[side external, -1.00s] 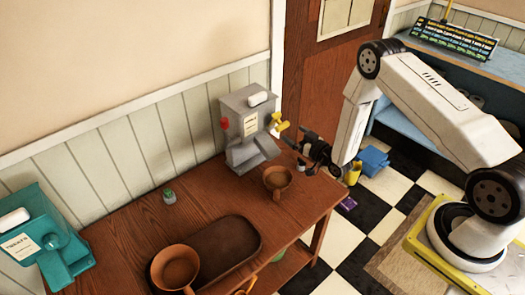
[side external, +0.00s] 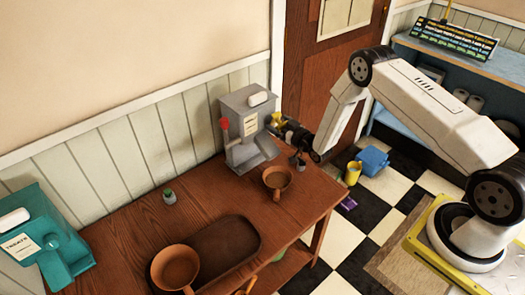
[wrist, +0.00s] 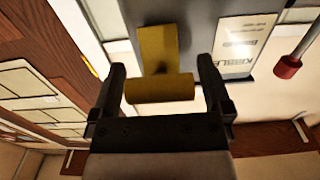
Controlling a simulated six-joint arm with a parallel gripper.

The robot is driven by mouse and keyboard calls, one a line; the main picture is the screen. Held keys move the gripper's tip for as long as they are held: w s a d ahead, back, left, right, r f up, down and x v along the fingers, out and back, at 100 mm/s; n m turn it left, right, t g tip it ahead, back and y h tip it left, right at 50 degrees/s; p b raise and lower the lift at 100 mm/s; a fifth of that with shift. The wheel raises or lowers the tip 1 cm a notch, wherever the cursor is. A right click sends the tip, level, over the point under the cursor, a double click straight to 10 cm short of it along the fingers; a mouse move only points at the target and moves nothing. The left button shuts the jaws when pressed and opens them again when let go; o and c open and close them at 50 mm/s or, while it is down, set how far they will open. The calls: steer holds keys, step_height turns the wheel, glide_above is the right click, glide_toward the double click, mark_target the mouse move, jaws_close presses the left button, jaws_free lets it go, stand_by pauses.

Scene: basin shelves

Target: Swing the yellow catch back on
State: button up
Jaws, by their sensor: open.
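The yellow catch (side external: 276,118) is on the right side of the grey dispenser (side external: 248,122) on the wooden table. In the wrist view the catch (wrist: 159,88) shows as a flat plate with a thick crosswise bar at its near end. My gripper (wrist: 162,76) is open, with one finger on each side of the bar. A narrow gap shows at each side, so it does not look gripped. In the side view my gripper (side external: 283,125) reaches in from the right and partly hides the catch.
A red knob (side external: 225,124) sits on the dispenser's left side. A dark tray (side external: 225,245), a brown bowl (side external: 175,266), a small plant (side external: 169,197) and a teal dispenser (side external: 40,240) are farther left.

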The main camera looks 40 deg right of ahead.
steer(key=c, duration=1.2)
steer(key=shift+o, duration=0.2)
steer(key=shift+w+r+g, duration=0.15)
steer(key=shift+w+g, duration=0.05)
steer(key=shift+g, duration=0.3)
steer(key=shift+w+r+g, duration=0.15)
steer(key=shift+r+g, duration=0.1)
steer(key=shift+g, duration=0.45)
steer(key=shift+w+r+g, duration=0.2)
steer(key=shift+w+g, duration=0.05)
steer(key=shift+g, duration=0.55)
steer(key=shift+w+r+g, duration=0.15)
steer(key=shift+w+g, duration=0.1)
steer(key=shift+g, duration=0.55)
steer(key=o, duration=1.2)
steer(key=shift+w, duration=0.1)
steer(key=shift+c, duration=0.2)
steer(key=shift+s+r, duration=0.15)
steer(key=shift+s, duration=0.05)
